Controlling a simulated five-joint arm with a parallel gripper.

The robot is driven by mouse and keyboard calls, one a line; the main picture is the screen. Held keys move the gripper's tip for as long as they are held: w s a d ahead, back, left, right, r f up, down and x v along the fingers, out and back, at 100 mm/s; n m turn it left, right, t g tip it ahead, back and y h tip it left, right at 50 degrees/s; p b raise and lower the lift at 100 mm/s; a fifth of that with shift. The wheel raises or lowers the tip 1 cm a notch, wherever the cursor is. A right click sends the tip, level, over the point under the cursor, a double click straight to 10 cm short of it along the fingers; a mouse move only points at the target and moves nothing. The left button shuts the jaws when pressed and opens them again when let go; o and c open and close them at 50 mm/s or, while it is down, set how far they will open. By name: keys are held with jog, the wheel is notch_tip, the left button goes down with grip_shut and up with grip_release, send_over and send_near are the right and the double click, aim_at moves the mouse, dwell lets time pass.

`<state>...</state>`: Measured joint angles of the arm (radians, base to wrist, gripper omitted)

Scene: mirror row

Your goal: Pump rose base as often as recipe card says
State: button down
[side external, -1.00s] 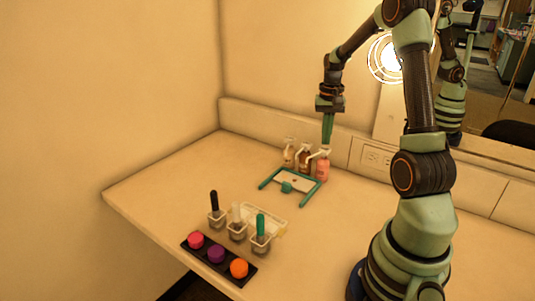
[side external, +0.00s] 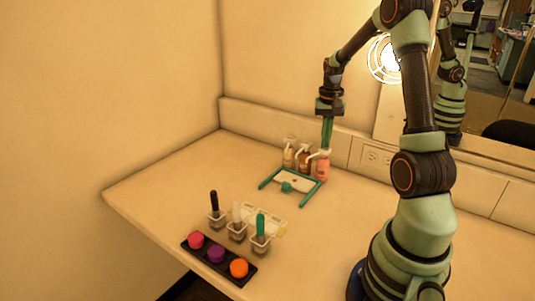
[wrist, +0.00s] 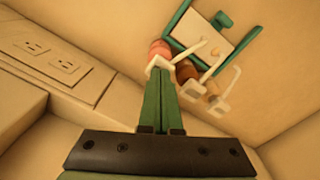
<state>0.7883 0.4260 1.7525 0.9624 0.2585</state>
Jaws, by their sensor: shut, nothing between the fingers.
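Three pump bottles stand in a row near the back wall: a pink one (side external: 323,170), a brown one (side external: 304,160) and a pale one (side external: 288,158). The pink bottle is at the right end and also shows in the wrist view (wrist: 160,47). My gripper (side external: 326,149) is shut and empty, pointing down with its fingertips at the pink bottle's white pump head. In the wrist view the shut fingertips (wrist: 160,72) overlap that pump head (wrist: 158,62); they look to be touching it. No readable recipe card shows.
A teal-framed white panel (side external: 297,182) with a teal knob lies in front of the bottles. The left tabletop is clear.

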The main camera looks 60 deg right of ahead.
jog(key=shift+f, duration=0.95)
jog(key=shift+r, duration=1.45)
jog(key=shift+f, duration=0.2)
jog(key=shift+f, duration=1.2)
jog(key=shift+r, duration=1.4)
